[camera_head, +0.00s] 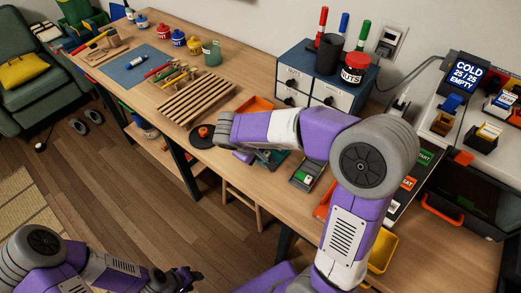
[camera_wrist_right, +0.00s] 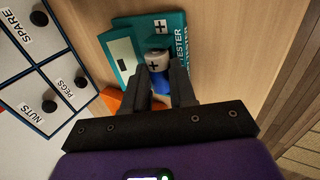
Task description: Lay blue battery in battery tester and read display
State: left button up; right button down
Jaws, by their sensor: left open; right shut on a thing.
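The blue battery (camera_wrist_right: 163,84), with a white end marked plus, is between the fingers of my right gripper (camera_wrist_right: 166,88), which is shut on it. The teal battery tester (camera_wrist_right: 176,22) lies directly beyond the fingers in the right wrist view. I cannot tell whether the battery touches it. The tester's pale display (camera_wrist_right: 121,58) shows no readable figures. In the head view the tester (camera_head: 282,156) is partly hidden by my right arm, and the battery cannot be made out. My left gripper (camera_head: 190,280) is open and empty, low over the floor, away from the table.
A dark tray (camera_head: 314,170) with a green-and-white battery stands right of the tester. An orange bin (camera_head: 254,106) and the labelled drawer unit (camera_head: 294,82) stand behind. A slatted wooden rack (camera_head: 196,96) and a black-and-red round thing (camera_head: 201,135) are to the left.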

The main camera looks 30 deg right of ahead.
jog(key=shift+s+f, duration=0.15)
jog(key=shift+f, duration=0.25)
jog(key=c, duration=0.8)
grip_release()
jog(key=shift+c, duration=0.2)
jog(key=shift+r+p, duration=0.6)
jog(key=shift+r, duration=0.3)
jog(key=shift+r+p, duration=2)
jog(key=shift+r, duration=0.8)
jog(key=shift+w, duration=0.2)
